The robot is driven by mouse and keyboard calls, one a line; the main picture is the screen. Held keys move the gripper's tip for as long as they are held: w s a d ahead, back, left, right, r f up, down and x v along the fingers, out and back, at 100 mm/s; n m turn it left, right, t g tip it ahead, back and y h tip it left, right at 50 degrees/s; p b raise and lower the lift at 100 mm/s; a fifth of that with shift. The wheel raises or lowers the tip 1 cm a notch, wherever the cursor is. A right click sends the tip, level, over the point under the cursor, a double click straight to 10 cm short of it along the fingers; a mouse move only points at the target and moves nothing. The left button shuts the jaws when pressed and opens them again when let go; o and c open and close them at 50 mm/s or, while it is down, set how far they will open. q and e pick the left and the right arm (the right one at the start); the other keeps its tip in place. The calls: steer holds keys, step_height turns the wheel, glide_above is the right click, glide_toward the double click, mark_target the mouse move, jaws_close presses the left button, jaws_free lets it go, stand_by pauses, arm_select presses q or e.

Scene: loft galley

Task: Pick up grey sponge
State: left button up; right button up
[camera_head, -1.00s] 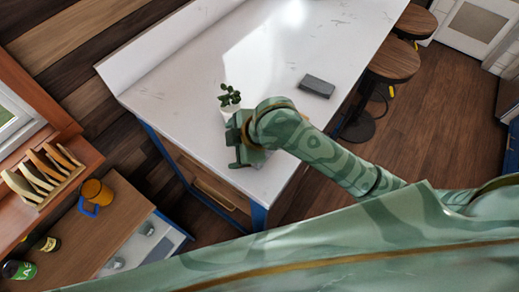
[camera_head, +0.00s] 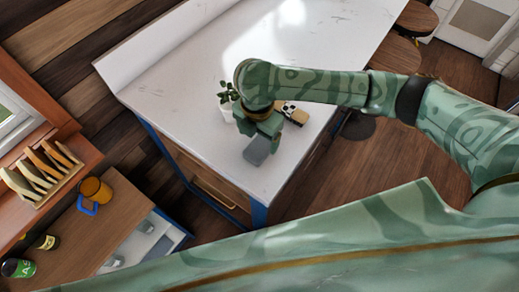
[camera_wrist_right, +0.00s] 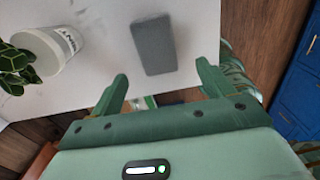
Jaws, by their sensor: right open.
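The grey sponge (camera_wrist_right: 153,44) lies flat on the white counter (camera_wrist_right: 95,70) in the right wrist view. My left gripper is in neither view.
A small plant in a white pot (camera_wrist_right: 45,48) stands left of the sponge; its leaves (camera_head: 226,93) show just left of my right arm. The counter ends right of the sponge. Stools (camera_head: 394,52) stand beyond the right edge.

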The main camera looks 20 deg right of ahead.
mark_target(258, 148)
steer(key=f, duration=0.2)
steer(key=f+b, duration=0.1)
steer(key=f, duration=0.3)
steer(key=shift+w+d+f, duration=0.15)
steer(key=shift+w+f, duration=0.15)
steer(key=shift+f, duration=0.1)
steer(key=c, duration=1.1)
